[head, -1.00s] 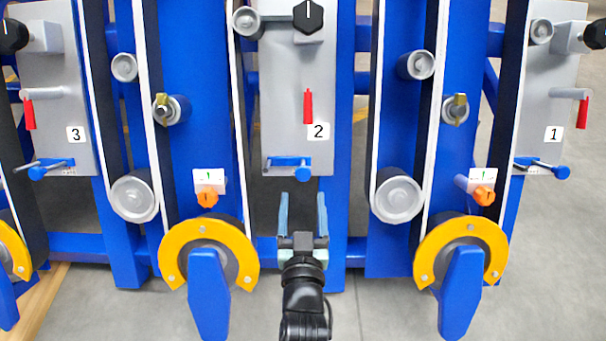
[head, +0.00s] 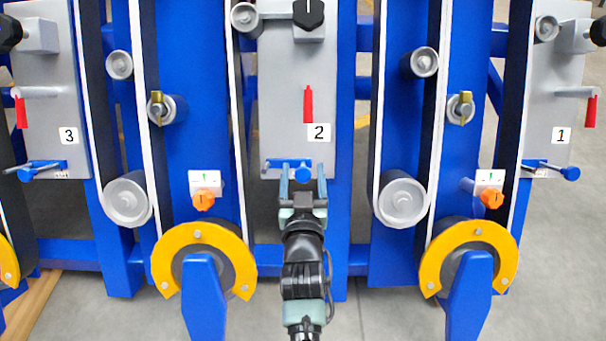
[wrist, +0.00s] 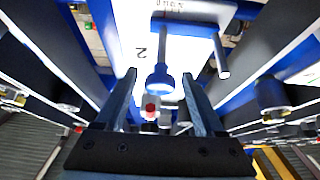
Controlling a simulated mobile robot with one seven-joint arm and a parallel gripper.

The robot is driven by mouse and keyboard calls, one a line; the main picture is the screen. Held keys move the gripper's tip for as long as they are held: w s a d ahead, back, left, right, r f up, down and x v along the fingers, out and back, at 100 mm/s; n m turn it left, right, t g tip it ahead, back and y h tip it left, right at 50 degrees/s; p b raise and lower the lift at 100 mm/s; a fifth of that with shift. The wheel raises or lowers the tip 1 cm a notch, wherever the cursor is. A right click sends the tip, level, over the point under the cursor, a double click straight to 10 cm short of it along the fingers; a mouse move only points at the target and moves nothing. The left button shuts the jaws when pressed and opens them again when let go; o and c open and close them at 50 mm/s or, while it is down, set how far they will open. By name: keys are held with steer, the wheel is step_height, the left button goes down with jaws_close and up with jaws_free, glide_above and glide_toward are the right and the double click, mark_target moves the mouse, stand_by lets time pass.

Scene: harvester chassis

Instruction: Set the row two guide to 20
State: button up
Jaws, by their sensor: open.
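The row two guide is a blue slider (head: 275,164) at the bottom of the grey panel marked 2 (head: 270,130). Its round blue knob (head: 302,174) sticks out toward me. It also shows in the wrist view as a blue knob (wrist: 160,79) on a stem. A small scale (wrist: 170,5) at the top of the wrist view is too blurred to read. My gripper (head: 302,172) is open, its fingers on either side of the knob. In the wrist view, my gripper (wrist: 159,78) shows a gap between each finger and the knob.
A red handle (head: 308,104) and a black dial (head: 308,14) sit higher on the panel. Similar panels marked 3 (head: 55,110) and 1 (head: 548,100) flank it. Yellow-rimmed wheels (head: 198,234) and (head: 474,235) stand low on both sides of my arm.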

jaws_close()
stand_by(1.3)
